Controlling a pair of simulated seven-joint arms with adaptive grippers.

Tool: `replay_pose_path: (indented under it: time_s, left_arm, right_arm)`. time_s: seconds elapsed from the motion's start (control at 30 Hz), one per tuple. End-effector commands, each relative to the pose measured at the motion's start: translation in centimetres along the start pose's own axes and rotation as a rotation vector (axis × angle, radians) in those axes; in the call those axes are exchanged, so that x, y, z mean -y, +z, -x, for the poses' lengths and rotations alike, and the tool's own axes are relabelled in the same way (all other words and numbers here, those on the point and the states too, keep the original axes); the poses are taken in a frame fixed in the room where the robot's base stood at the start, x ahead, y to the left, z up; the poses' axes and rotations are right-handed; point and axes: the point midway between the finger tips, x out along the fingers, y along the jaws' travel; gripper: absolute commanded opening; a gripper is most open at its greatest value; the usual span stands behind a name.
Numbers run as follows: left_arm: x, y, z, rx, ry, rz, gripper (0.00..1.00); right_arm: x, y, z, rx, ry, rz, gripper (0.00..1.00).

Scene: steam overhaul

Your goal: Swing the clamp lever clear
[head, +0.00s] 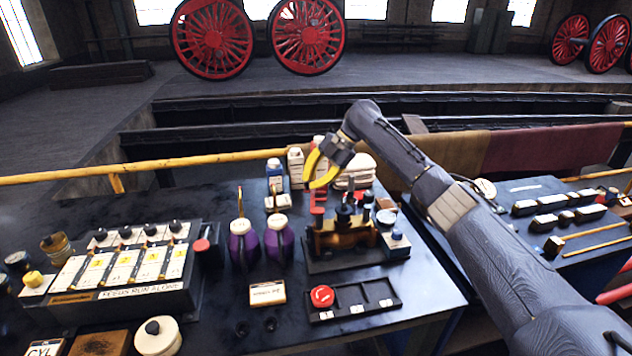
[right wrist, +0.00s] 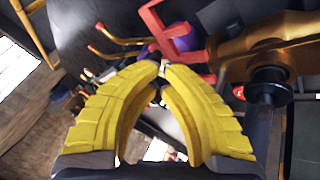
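A red bracket-shaped lever (head: 318,203) stands upright at the left of a brass valve-like body (head: 343,235) on a dark base. I take it for the clamp lever. In the right wrist view the red lever (right wrist: 170,32) lies just beyond the fingertips, with the brass body (right wrist: 270,45) to its right. My right gripper (head: 314,186), with curved yellow fingers, hangs just above the lever. In the right wrist view its fingertips (right wrist: 160,66) come together close to the red part. No clear grip on it shows, and contact cannot be told. My left gripper is out of view.
Two purple bottles (head: 279,245) stand left of the brass body. White containers (head: 295,168) stand behind it. A black tray (head: 357,315) with a red knob (head: 322,296) lies in front. A control panel (head: 125,270) fills the left. A yellow rail (head: 180,163) runs behind the bench.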

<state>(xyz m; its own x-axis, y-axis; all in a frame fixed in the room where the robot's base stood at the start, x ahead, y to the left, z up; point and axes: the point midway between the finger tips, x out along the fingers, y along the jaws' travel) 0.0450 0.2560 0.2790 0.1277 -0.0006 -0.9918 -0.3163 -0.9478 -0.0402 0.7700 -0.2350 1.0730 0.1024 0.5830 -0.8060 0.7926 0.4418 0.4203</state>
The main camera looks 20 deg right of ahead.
Motion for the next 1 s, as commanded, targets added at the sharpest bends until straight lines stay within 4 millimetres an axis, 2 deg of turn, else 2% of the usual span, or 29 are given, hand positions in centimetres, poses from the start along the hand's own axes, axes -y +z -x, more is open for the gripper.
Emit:
replay_pose_path:
  time_s: [0.73, 1.0]
  left_arm:
    - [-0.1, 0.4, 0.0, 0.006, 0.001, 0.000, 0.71]
    - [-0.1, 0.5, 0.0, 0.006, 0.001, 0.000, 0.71]
  right_arm:
    - [0.0, -0.1, -0.2, 0.000, -0.001, -0.001, 0.00]
    - [1.9, 0.8, 1.4, -0.001, -0.004, 0.003, 0.00]
